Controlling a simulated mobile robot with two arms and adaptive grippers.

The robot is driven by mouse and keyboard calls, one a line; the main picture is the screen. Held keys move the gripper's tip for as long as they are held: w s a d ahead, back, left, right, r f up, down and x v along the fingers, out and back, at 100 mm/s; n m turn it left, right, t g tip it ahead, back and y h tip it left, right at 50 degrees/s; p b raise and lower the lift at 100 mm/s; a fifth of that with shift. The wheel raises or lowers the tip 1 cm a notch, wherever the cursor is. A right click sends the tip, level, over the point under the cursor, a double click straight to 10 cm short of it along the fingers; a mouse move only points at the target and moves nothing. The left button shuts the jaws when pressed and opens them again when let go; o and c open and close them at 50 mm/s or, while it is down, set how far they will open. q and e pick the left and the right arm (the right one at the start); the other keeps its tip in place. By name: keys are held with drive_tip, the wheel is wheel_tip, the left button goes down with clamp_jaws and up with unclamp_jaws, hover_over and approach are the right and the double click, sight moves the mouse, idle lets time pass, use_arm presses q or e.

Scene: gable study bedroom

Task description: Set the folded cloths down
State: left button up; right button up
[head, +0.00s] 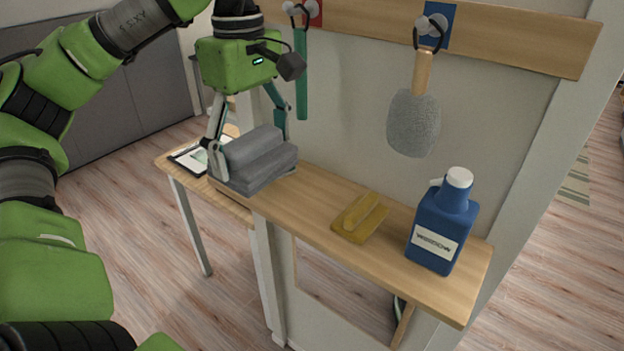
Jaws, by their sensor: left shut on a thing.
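The grey folded cloths (262,163) form a small stack at the left end of the wooden shelf (322,190). My left gripper (246,138) points down over them, one finger on the left side of the stack and the other behind it. It is shut on the cloths. The stack's underside is at shelf height; I cannot tell whether it rests fully on the wood. My right gripper is not in view.
A grey brush (414,122) and a green tool (301,75) hang above. A clipboard (190,158) lies at the left on a lower top.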

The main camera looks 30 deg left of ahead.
use_arm(q)
drive_tip(key=shift+w+d+f, duration=0.25)
drive_tip(key=shift+w+f, duration=0.25)
drive_tip(key=shift+f, duration=0.05)
drive_tip(key=w+f, duration=0.2)
drive_tip(key=w, duration=0.1)
drive_tip(key=w+d+f+b, duration=0.1)
drive_tip(key=w+f, duration=0.1)
drive_tip(key=w, duration=0.1)
drive_tip(key=w+f, duration=0.2)
drive_tip(key=w, duration=0.1)
drive_tip(key=shift+d+f, duration=0.15)
drive_tip(key=shift+d, duration=0.2)
drive_tip(key=shift+w+d+f, duration=0.1)
drive_tip(key=shift+w+f, duration=0.35)
drive_tip(key=shift+f, duration=0.2)
drive_tip(key=shift+w+f+p, duration=0.25)
drive_tip(key=shift+f+p, duration=0.2)
drive_tip(key=shift+f, duration=0.75)
drive_tip(key=shift+s+f, duration=0.1)
drive_tip(key=shift+f, duration=0.5)
drive_tip(key=o, duration=1.2)
drive_tip(key=shift+f, duration=0.1)
